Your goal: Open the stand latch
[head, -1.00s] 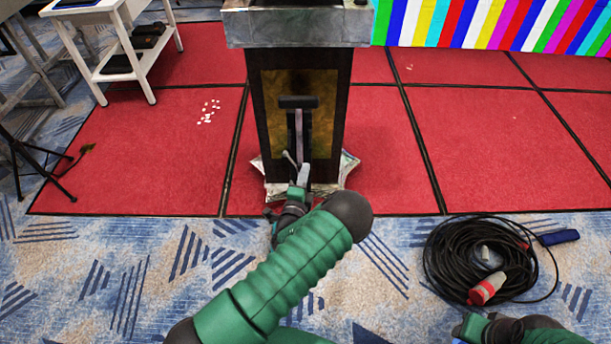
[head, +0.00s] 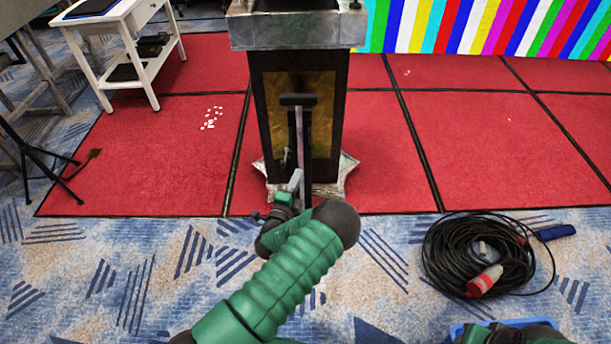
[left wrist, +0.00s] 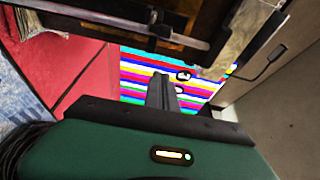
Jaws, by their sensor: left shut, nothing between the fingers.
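The stand (head: 258,115) has a metal top, a black frame and a gold front panel. A black T-shaped bar (head: 298,101) with a long upright strip runs down its front. A small light fitting (head: 286,158), perhaps the latch, shows left of the strip; I cannot tell whether it is open. My left gripper (head: 296,180) is shut and empty, low in front of the stand. In the left wrist view its fingers (left wrist: 163,92) are together, below a silver rod (left wrist: 115,22) on the stand. I cannot tell whether they touch anything. My right gripper is out of view.
A coiled black cable (head: 440,262) with a red plug lies on the carpet at right. A blue edge (head: 458,328) shows at bottom right beside my right arm. A white shelf table (head: 158,60) stands at left, near a black tripod. Red floor panels surround the stand.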

